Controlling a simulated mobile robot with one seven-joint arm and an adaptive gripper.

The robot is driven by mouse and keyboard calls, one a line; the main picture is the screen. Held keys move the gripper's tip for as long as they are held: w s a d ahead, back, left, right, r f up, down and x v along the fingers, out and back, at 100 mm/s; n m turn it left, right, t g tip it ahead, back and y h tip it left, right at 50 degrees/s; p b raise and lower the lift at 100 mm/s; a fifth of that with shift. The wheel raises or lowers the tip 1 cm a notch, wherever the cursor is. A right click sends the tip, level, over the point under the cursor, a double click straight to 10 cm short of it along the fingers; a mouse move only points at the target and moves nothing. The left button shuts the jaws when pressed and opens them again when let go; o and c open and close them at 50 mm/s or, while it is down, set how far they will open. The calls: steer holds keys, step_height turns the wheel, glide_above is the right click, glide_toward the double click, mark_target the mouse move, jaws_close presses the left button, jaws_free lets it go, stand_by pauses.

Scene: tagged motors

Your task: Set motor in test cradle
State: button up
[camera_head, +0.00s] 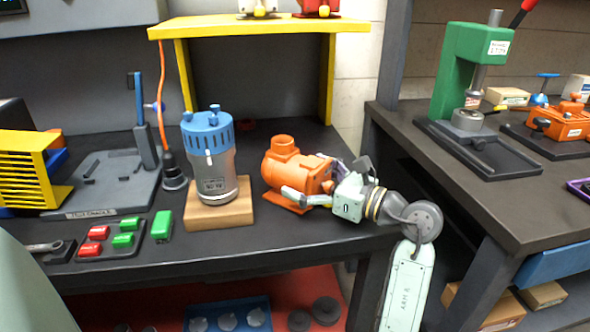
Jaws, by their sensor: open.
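The test cradle (105,180) is a flat dark grey base with a labelled front edge and a blue-topped upright, at the left of the bench; it looks empty. An orange motor (285,172) sits on the bench right of centre. My gripper (312,182) reaches it from the right, open, with one grey finger across the motor's near side. The other finger is partly hidden behind the motor, and I cannot tell whether either touches. A blue and grey motor (213,160) stands upright on a wooden block (220,213) between the cradle and the orange motor.
A yellow shelf (260,27) stands over the back, with motor bases on top. Red and green buttons (124,232) and a wrench (45,247) lie in front of the cradle. A cable (161,100) hangs beside it. A green press (470,75) stands on the right bench.

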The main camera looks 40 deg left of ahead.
steer(key=shift+a, duration=0.7)
steer(key=shift+c, duration=0.4)
steer(key=c, duration=1.9)
steer(key=shift+o, duration=0.2)
steer(key=shift+r, duration=0.2)
